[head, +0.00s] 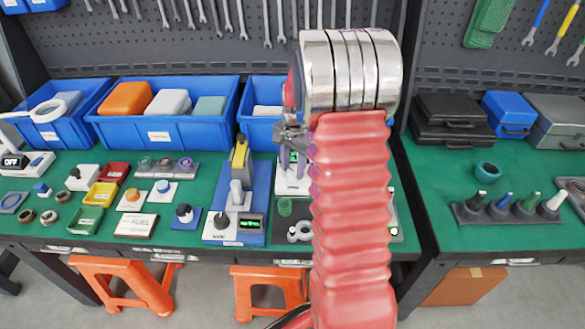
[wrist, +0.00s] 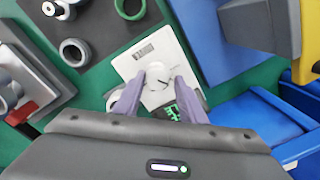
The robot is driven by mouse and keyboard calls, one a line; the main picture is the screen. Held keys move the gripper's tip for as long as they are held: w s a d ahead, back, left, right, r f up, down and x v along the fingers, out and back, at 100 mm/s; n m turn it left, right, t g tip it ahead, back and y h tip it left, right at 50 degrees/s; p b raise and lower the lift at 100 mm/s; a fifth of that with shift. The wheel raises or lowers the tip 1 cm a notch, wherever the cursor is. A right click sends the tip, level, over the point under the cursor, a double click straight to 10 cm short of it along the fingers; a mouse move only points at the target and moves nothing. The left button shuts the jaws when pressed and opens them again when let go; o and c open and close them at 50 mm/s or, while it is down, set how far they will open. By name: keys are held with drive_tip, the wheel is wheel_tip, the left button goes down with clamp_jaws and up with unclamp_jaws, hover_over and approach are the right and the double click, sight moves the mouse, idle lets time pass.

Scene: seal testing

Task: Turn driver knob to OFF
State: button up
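A white panel (wrist: 128,66) lies below my gripper in the wrist view, with a small pale round knob (wrist: 160,84) on its face. My gripper (wrist: 167,72) has its two purple-grey fingers apart, one on each side of the knob. I cannot tell whether they touch it. A black-and-green display (wrist: 187,103) shows beside the right finger. In the head view my gripper (head: 292,155) points down over the same white panel (head: 291,187), which my arm and fingers partly hide. The knob's setting and its markings are too small to read.
A blue-based station (head: 235,205) stands just left of the panel. A black mat (wrist: 100,30) with loose rings lies beside it. Blue bins (head: 165,112) line the back of the green bench (head: 120,240). A row of coloured-tip tools (head: 510,205) stands on the right bench.

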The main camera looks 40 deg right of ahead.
sight(295, 171)
drive_tip(key=shift+o, duration=1.1)
drive_tip(key=shift+s, duration=0.1)
wheel_tip(295, 171, up, 14)
drive_tip(key=shift+s+d+f, duration=0.15)
drive_tip(key=shift+s, duration=0.15)
idle(0.3)
